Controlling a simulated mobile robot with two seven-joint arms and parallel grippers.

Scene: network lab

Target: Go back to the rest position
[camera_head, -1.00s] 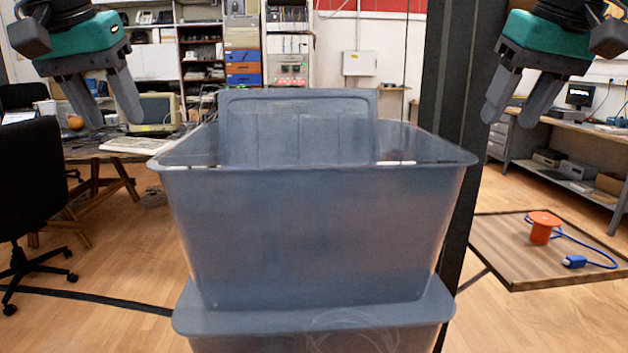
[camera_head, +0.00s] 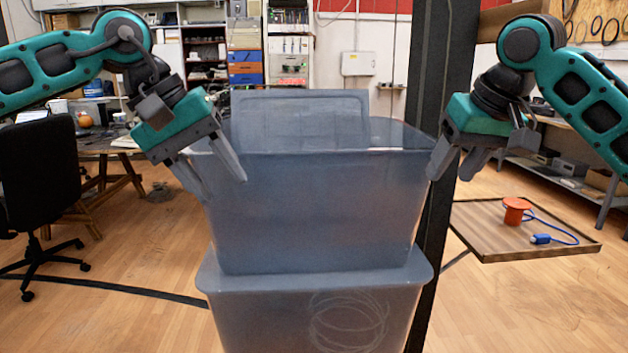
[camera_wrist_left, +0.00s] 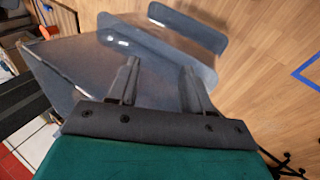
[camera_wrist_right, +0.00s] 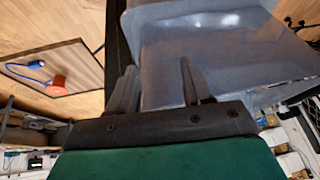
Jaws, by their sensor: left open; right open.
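My left gripper (camera_head: 219,184) is open and empty, pointing down in front of the left side of a grey-blue plastic tote (camera_head: 315,215). In the left wrist view its two fingers (camera_wrist_left: 160,85) stand apart with the tote behind them. My right gripper (camera_head: 452,170) is open and empty at the tote's right rim. In the right wrist view its fingers (camera_wrist_right: 158,88) are apart, with the tote wall (camera_wrist_right: 215,60) beyond. I cannot tell whether either gripper touches the tote.
The tote stands on another tote (camera_head: 260,310), with a grey panel (camera_head: 300,122) upright at its top. A dark post (camera_head: 440,90) stands behind on the right. A low wooden platform (camera_head: 490,240) holds an orange spool (camera_head: 516,211) and blue cable. A black chair (camera_head: 40,180) is at left.

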